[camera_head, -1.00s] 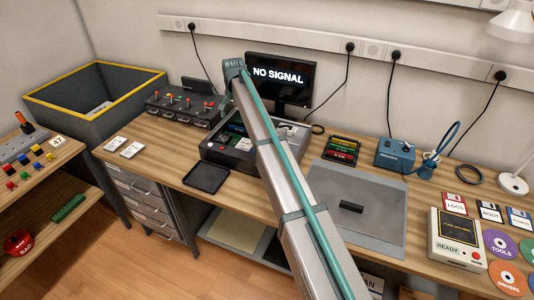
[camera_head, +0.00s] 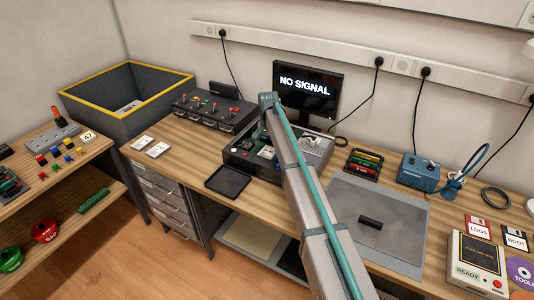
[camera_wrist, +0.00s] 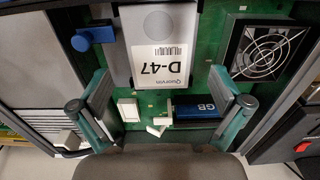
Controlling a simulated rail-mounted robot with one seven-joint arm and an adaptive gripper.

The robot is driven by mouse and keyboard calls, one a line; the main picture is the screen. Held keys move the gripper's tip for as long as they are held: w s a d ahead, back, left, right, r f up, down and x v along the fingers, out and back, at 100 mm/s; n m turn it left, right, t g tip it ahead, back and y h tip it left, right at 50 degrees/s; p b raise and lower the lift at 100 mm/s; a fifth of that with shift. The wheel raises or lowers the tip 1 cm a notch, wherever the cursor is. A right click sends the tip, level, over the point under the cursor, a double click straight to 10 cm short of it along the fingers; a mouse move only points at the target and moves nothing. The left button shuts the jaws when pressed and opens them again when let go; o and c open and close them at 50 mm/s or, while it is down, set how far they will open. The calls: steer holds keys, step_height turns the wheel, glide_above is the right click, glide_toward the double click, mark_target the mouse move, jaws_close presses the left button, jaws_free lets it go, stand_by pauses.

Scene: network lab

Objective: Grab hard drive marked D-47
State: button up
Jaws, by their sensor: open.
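The hard drive marked D-47 (camera_wrist: 160,22) lies inside the open computer case, at the top middle of the wrist view. It is a silver-grey block with a white label reading "Quorvin" and "D-47", upside down in the picture. My gripper (camera_wrist: 160,85) is open, one teal finger on each side below the drive's near end, with nothing between its pads that I can see held. In the head view the open case (camera_head: 238,158) stands on the bench below my arm's end; my arm hides part of it and the gripper.
Inside the case, a fan (camera_wrist: 265,50) is right of the drive, a blue module marked GB (camera_wrist: 195,111) is near the right finger, and a blue connector (camera_wrist: 98,35) is left. A black tray (camera_head: 228,181) and a monitor (camera_head: 305,90) flank the case.

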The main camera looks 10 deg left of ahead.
step_height(320, 180, down, 2)
steer(key=c, duration=1.4)
steer(key=shift+o, duration=0.2)
steer(key=shift+r, duration=0.15)
